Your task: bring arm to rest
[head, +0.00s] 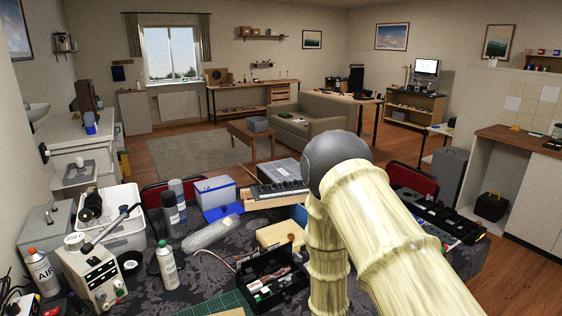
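My arm (395,240), with pale yellow ribbed links and a dark grey round joint (336,163), rises over the right half of a cluttered table in the head view. One link runs down from the joint toward the bottom edge, and a thicker one runs to the bottom right. My gripper is not visible in the head view. The arm hides part of the table behind it.
The table holds a black open box (272,279), spray bottles (167,264), a soldering station (92,276), a white bin (112,219) and black panels (436,216). Red chairs (412,181) stand at its far side. A wooden counter (520,140) is at right. Open floor lies beyond.

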